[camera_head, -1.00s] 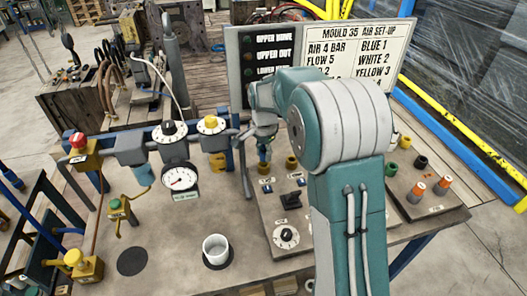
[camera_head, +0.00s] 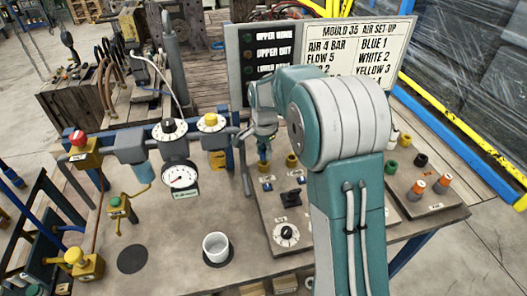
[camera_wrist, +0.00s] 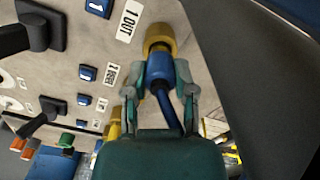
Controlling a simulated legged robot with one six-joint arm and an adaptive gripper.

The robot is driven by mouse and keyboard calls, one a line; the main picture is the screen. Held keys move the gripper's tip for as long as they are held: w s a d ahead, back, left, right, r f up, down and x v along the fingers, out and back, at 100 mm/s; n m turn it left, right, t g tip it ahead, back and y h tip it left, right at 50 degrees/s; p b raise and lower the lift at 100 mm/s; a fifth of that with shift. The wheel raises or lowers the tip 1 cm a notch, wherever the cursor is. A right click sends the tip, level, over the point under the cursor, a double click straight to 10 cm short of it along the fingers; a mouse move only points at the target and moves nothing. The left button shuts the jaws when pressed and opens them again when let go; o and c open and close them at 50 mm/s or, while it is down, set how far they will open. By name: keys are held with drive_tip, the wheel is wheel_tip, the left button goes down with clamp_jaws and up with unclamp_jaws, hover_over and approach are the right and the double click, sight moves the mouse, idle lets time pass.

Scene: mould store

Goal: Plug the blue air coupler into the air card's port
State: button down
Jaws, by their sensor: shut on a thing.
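The blue air coupler (camera_wrist: 160,70) sits between the fingers of my gripper (camera_wrist: 160,88) in the wrist view, with a dark blue hose running back from it. My gripper is shut on it. Its front end meets a brass-yellow port (camera_wrist: 158,36) near the "1 OUT" label (camera_wrist: 130,20); I cannot tell how deep it sits. In the head view my gripper (camera_head: 263,135) is small and partly hidden by my arm, above the port panel. The air card (camera_head: 353,50) reads "Mould 35 air set-up", air 4 bar, flow 5, blue 1, white 2, yellow 3.
Another brass port (camera_head: 292,161) stands to the right. Several blue switches and a black knob (camera_head: 286,233) are on the panel. A white cup (camera_head: 215,247) stands on the table, left of the panel. A pressure gauge (camera_head: 180,178) and valves stand further left. Orange-topped couplers (camera_head: 442,183) are at the right.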

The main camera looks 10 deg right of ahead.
drive_tip(key=shift+f, duration=0.45)
idle(0.4)
drive_tip(key=shift+c, duration=1.8)
unclamp_jaws()
drive_tip(key=o, duration=0.4)
drive_tip(key=shift+c, duration=0.2)
drive_tip(key=shift+r, duration=0.1)
drive_tip(key=shift+r, duration=3.7)
drive_tip(key=shift+r, duration=0.1)
